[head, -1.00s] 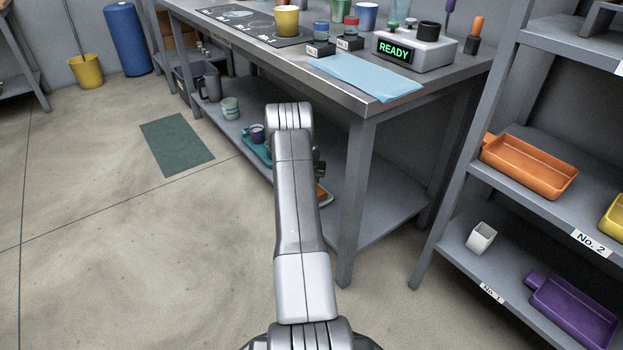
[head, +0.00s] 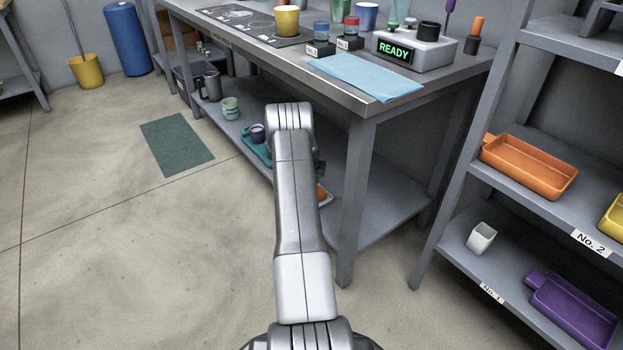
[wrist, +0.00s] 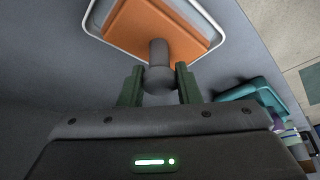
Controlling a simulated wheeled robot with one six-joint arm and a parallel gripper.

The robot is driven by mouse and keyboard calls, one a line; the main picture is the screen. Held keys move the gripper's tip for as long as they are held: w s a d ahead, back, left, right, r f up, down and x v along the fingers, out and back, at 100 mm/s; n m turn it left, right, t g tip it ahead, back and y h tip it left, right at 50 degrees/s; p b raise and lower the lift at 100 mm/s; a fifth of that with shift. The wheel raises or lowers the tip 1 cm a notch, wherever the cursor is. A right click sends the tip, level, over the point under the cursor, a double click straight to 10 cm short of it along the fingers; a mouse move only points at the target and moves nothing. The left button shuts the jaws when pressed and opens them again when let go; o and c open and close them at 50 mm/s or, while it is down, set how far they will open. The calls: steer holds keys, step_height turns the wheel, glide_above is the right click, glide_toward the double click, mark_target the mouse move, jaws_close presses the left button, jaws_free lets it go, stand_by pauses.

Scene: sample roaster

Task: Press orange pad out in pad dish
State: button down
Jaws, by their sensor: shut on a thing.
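The orange pad (wrist: 150,28) is a square block with a grey stem and round knob (wrist: 159,78). In the wrist view it lies within the rim of the pale pad dish (wrist: 88,22). I cannot tell how hard it bears on the dish floor. My gripper (wrist: 158,84) has its dark green fingers on both sides of the knob and is shut on it. In the head view my arm hides most of this; only a bit of the orange pad (head: 322,192) and the dish edge (head: 326,201) show on the lower shelf.
The grey workbench (head: 385,112) stands over the lower shelf, with its front leg (head: 349,220) right of my arm. A teal tray (head: 256,151) with a purple cup (head: 257,133) is left of my arm. The rack (head: 455,185) is at right.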

steer(key=shift+s+f, duration=0.15)
steer(key=shift+f, duration=0.05)
steer(key=shift+r+p, duration=1.2)
steer(key=shift+r, duration=1.9)
